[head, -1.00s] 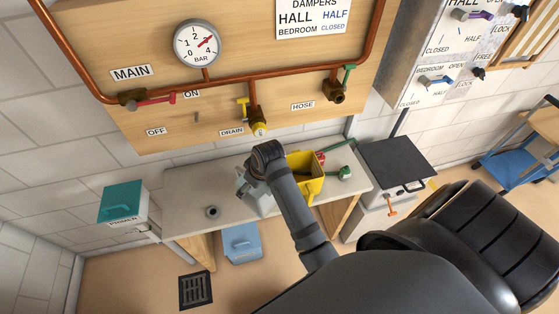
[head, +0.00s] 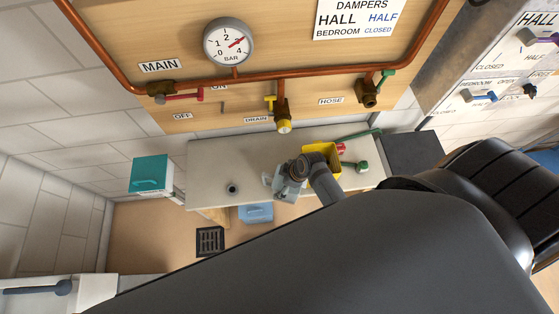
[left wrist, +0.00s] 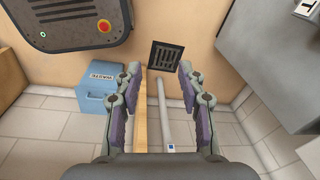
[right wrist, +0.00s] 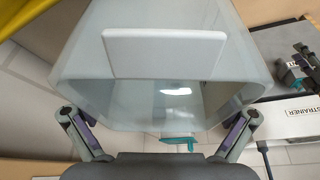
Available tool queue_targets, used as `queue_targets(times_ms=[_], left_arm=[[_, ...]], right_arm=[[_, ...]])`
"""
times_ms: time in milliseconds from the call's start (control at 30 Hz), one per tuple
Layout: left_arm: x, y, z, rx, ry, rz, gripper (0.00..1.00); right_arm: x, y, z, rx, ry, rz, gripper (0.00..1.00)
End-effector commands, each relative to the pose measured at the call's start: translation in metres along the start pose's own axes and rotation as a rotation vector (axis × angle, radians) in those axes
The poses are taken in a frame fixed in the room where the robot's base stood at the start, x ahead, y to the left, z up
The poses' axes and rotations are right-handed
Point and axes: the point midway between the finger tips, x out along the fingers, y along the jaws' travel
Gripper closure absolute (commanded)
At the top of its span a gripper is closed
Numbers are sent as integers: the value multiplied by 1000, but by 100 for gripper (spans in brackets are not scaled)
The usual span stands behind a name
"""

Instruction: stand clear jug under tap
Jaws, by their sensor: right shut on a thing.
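The clear jug (right wrist: 175,85) is a pale, see-through vessel that fills the right wrist view. My right gripper (right wrist: 155,128) is shut on it, with one finger at each side. In the head view the jug (head: 288,186) is small and partly hidden by my right gripper (head: 303,170). It is over the bench area, below the drain tap (head: 283,124) in the picture, which has a yellow handle and yellow spout. I cannot tell whether the jug touches the bench. My left gripper (left wrist: 158,80) is open and empty above the floor; it is outside the head view.
A yellow container (head: 322,151) sits on the bench (head: 213,161) close beside my right gripper. A ring-shaped fitting (head: 232,188) lies left on the bench. A teal primer box (head: 151,174) is at the bench's left. A blue waste bin (left wrist: 100,103) and floor drain (left wrist: 168,58) are below.

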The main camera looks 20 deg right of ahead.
Motion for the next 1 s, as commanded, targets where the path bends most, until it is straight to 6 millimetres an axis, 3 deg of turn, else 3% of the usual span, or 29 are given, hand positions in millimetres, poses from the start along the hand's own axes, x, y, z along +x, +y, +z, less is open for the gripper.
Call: queue_targets(times_ms=[100,167,400,533,733,1000], left_arm=[[1,3,-25,-3,39,3,60],[2,4,-30,-4,46,4,60],[28,7,-9,-3,17,5,60],[31,7,1,-2,2,6,60],[35,7,-2,-3,7,5,60],[81,11,-5,-3,18,5,60]], right_arm=[[4,22,-9,0,1,1,40],[5,32,-12,0,0,1,40],[14,66,-24,1,1,1,40],[13,72,-27,2,0,-1,40],[14,78,-29,1,1,1,40],[49,80,-16,1,0,0,40]])
